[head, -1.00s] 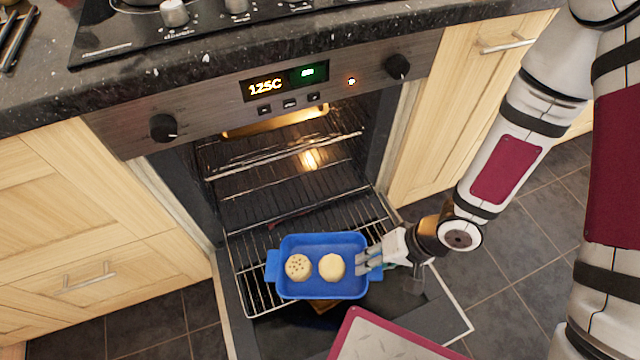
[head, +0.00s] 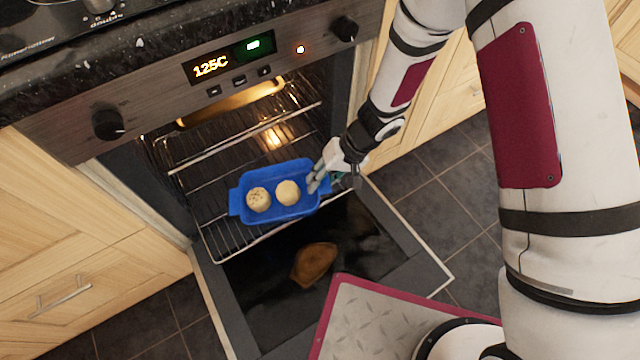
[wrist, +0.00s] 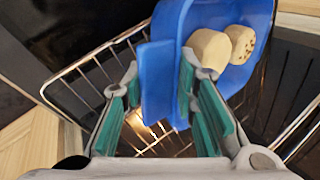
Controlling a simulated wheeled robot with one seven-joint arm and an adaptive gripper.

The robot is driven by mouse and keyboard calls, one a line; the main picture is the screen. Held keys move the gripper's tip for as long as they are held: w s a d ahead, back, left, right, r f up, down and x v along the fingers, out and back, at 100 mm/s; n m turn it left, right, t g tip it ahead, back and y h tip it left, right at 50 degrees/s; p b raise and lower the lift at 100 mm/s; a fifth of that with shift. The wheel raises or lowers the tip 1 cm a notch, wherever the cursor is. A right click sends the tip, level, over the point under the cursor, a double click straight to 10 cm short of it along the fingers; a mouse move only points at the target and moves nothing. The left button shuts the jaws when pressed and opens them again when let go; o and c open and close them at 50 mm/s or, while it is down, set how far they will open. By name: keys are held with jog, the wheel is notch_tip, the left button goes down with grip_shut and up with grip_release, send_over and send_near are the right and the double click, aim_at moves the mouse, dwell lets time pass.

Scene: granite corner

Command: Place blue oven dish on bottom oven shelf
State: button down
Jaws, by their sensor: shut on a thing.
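The blue oven dish (head: 275,211) holds two round pale buns, the plain one (head: 288,192) and a dotted one (head: 258,199). It is over the front of the pulled-out lower oven shelf (head: 225,247); I cannot tell whether it touches the wires. My gripper (head: 318,183) is at the dish's right end, shut on its handle. In the wrist view the green-padded fingers (wrist: 160,95) stand on both sides of the blue handle (wrist: 160,85). The oven (head: 190,130) is open and lit inside.
An upper rack with a tan tray (head: 235,103) is inside the oven. The lowered oven door (head: 400,265) has a brown piece (head: 314,264) lying on it or seen in its glass. Wooden cabinets (head: 70,230) flank the oven.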

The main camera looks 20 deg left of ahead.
jog(key=shift+w+a+f, duration=0.1)
jog(key=shift+w+a, duration=0.2)
jog(key=shift+w, duration=0.1)
notch_tip(320, 180, down, 4)
jog(key=b, duration=0.2)
jog(key=shift+s+r+b, duration=0.15)
jog(key=shift+r+b, duration=0.05)
jog(key=shift+b, duration=0.2)
jog(key=c, duration=1.3)
grip_release()
jog(key=shift+d, duration=0.1)
jog(key=shift+o, duration=0.3)
jog(key=shift+r, duration=0.1)
